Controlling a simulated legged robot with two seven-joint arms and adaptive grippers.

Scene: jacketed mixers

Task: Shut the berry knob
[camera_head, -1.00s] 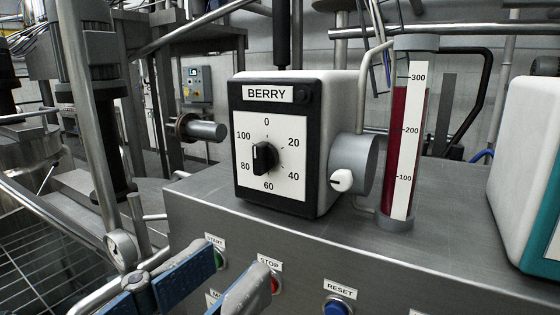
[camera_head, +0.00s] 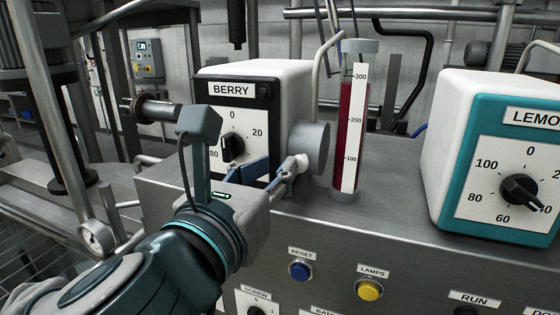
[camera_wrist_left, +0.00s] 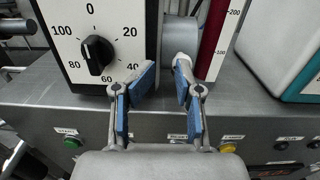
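The BERRY unit (camera_head: 285,85) is a white box with a black-framed dial, and its black dial knob (camera_head: 232,147) shows partly behind my left wrist. In the left wrist view the dial knob (camera_wrist_left: 97,55) points to the upper left, between 80 and 100. My left gripper (camera_head: 271,170) is open before the unit's lower right corner. My right gripper is not in view.
A red-filled gauge tube (camera_head: 347,125) stands just right of the cylinder. The teal LEMON unit (camera_head: 500,160) is farther right. Below, the steel panel carries a blue RESET button (camera_head: 299,271) and a yellow LAMPS button (camera_head: 369,290).

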